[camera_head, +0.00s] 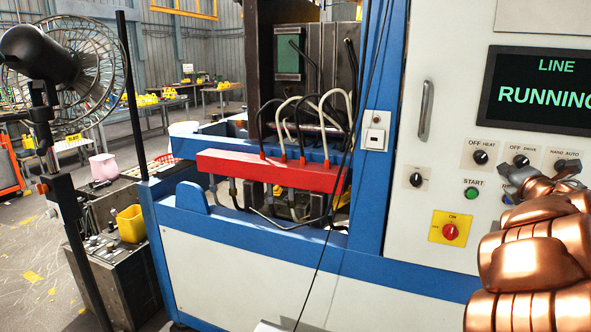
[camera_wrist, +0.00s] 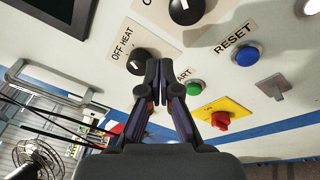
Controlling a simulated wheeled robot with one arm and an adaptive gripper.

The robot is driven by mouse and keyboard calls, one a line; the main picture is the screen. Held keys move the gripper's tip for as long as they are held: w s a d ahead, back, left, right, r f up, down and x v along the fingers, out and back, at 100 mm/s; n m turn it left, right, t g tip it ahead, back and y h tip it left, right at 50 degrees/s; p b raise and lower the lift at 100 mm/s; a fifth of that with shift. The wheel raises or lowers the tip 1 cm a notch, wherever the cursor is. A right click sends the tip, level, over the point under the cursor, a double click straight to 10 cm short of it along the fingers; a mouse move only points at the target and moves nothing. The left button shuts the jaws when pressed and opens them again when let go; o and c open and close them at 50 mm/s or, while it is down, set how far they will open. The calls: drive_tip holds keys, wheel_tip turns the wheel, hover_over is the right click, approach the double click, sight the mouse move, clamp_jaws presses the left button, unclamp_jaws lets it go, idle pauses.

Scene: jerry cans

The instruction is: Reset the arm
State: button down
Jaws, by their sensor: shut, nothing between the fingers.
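My copper-coloured arm comes in from the right in the head view, and my gripper (camera_head: 541,174) is in front of the white control panel (camera_head: 448,75). In the wrist view my gripper (camera_wrist: 163,66) is shut with nothing between its fingers. Its tips are close to the panel in the picture, near the heat knob (camera_wrist: 140,61) and the green start button (camera_wrist: 194,88). I cannot tell whether they touch the panel. The display (camera_head: 540,95) reads "LINE RUNNING". The blue reset button (camera_wrist: 246,55) shows in the wrist view; in the head view my gripper mostly covers it.
A red and yellow rotary switch (camera_head: 450,231) and a metal handle (camera_head: 426,110) are on the panel. A red manifold (camera_head: 270,170) with hoses sits in the blue machine frame on the left. A black fan (camera_head: 45,55) stands at the far left.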

drive_tip(key=s+d+r+m+g+h, duration=0.1)
drive_tip(key=s+r+m+g+h, duration=0.15)
drive_tip(key=s+m+h, duration=0.6)
drive_tip(key=s+a+f+m+g+y, duration=0.2)
drive_tip(key=s+a+f+m+g, duration=0.35)
drive_tip(key=s+f+m, duration=0.35)
drive_tip(key=s+a+f+m+g+y, duration=0.2)
drive_tip(key=s+a+f, duration=0.4)
drive_tip(key=s+a, duration=0.3)
drive_tip(key=s+a+f+m+g+y, duration=0.2)
drive_tip(key=s+a+f+g+y, duration=0.2)
drive_tip(key=s+a+f, duration=0.3)
drive_tip(key=s+a+f+m+g+y, duration=0.2)
drive_tip(key=s+a+f+g, duration=0.3)
drive_tip(key=s+a, duration=0.7)
drive_tip(key=shift+s+a+f+y, duration=0.4)
drive_tip(key=shift+a+f+y, duration=0.05)
drive_tip(key=shift+f+y, duration=0.35)
